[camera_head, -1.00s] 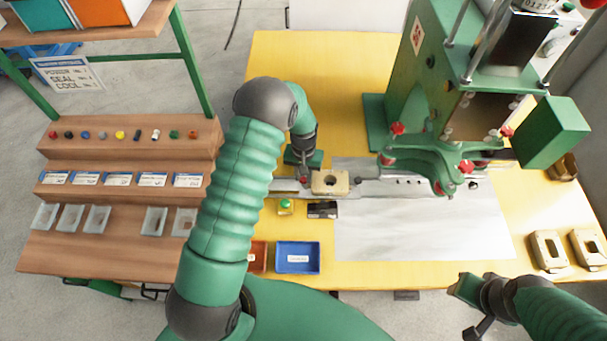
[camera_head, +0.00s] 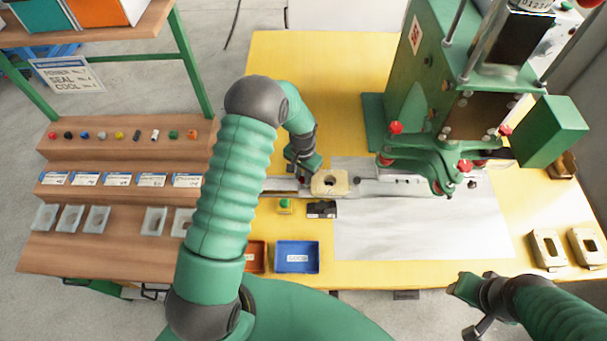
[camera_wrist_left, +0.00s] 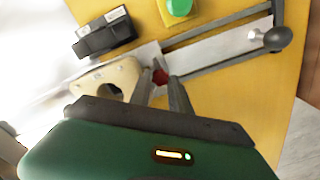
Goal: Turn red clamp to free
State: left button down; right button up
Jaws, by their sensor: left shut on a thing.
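The red clamp (camera_wrist_left: 160,77) shows as a small red knob in the left wrist view, beside the beige part (camera_wrist_left: 113,80) on the metal rail. My left gripper (camera_wrist_left: 161,82) has its two fingers on either side of the red knob and is shut on it. In the head view my left gripper (camera_head: 304,172) is low over the rail, just left of the beige part (camera_head: 329,182), and it hides most of the clamp. My right gripper (camera_head: 462,287) is at the lower right, away from the rail; its finger gap is not clear.
The green press (camera_head: 430,110) stands right of the clamp, with red knobs. A green button box (camera_head: 285,206) and a black block (camera_head: 322,209) sit in front of the rail. A blue tray (camera_head: 297,257) and a red tray (camera_head: 257,256) lie nearer. White sheet (camera_head: 420,230) is clear.

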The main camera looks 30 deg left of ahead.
pick_arm(q)
jog(key=shift+s+f, duration=0.1)
jog(key=shift+s, duration=0.25)
jog(key=c, duration=1.5)
grip_release()
jog(key=shift+w, duration=0.15)
